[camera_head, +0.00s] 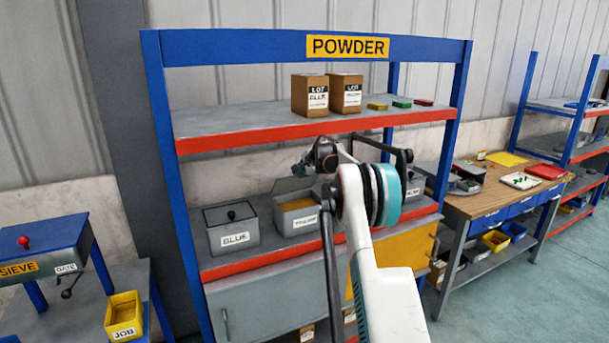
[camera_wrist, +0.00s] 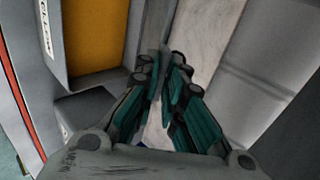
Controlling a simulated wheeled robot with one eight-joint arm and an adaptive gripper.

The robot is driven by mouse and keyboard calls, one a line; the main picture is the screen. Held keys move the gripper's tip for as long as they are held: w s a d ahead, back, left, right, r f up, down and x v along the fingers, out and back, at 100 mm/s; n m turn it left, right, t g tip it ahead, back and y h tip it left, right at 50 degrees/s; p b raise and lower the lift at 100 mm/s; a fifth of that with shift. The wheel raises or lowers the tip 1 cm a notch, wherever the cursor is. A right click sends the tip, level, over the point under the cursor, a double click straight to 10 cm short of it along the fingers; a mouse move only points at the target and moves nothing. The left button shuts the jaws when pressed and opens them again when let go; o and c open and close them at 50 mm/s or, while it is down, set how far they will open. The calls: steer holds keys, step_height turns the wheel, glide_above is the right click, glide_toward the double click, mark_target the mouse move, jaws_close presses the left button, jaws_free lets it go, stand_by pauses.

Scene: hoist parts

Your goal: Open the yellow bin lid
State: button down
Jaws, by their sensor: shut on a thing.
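The yellow bin (camera_head: 296,228) is a grey box with a white label on the lower shelf. Its top is open, and yellow powder shows inside, also in the wrist view (camera_wrist: 98,36). Its grey lid (camera_head: 290,186) stands raised and tilted at the back of the bin, partly behind my arm. My gripper (camera_head: 316,158) is above the bin's back edge, at the lid. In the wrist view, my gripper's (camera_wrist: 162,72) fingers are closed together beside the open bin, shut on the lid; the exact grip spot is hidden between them.
The closed blue bin (camera_head: 233,240) with a black knob stands to the left. Another grey bin (camera_head: 416,186) is to the right, partly hidden by my arm. The upper shelf (camera_head: 230,128) with two cartons hangs above. A wooden workbench (camera_head: 480,205) stands at the right.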

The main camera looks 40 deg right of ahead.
steer(key=shift+w+d+r+p, duration=0.15)
steer(key=shift+w+r+p, duration=0.35)
steer(key=shift+w, duration=0.3)
steer(key=shift+r, duration=0.1)
steer(key=c, duration=1.8)
jaws_free()
steer(key=shift+o, duration=0.2)
steer(key=v, duration=1.2)
